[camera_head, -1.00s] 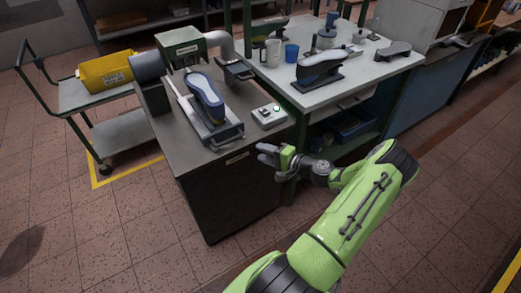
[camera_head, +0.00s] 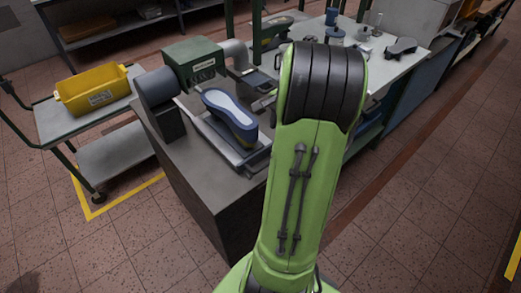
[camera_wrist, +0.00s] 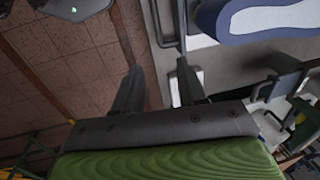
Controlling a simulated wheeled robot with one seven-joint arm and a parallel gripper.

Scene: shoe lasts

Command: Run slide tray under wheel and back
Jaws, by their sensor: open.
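The metal slide tray (camera_head: 228,150) lies on the grey bench, with a blue shoe last (camera_head: 230,115) with a pale sole resting on it, sole up. The green-housed machine (camera_head: 193,62) stands behind the tray. A dark blue-grey drum (camera_head: 158,88), which may be the wheel, is on its left side. In the head view my arm hides my gripper. In the wrist view my gripper (camera_wrist: 160,88) is open, with nothing between its fingers. The shoe last (camera_wrist: 265,18) and the tray's pale edge (camera_wrist: 198,32) show beyond the right finger.
A trolley (camera_head: 70,122) with a yellow bin (camera_head: 92,90) stands left of the bench (camera_head: 190,165). A second table (camera_head: 388,62) with tools is behind my arm. A device with a green light (camera_wrist: 75,8) shows at the wrist view's top left. The floor in front is clear.

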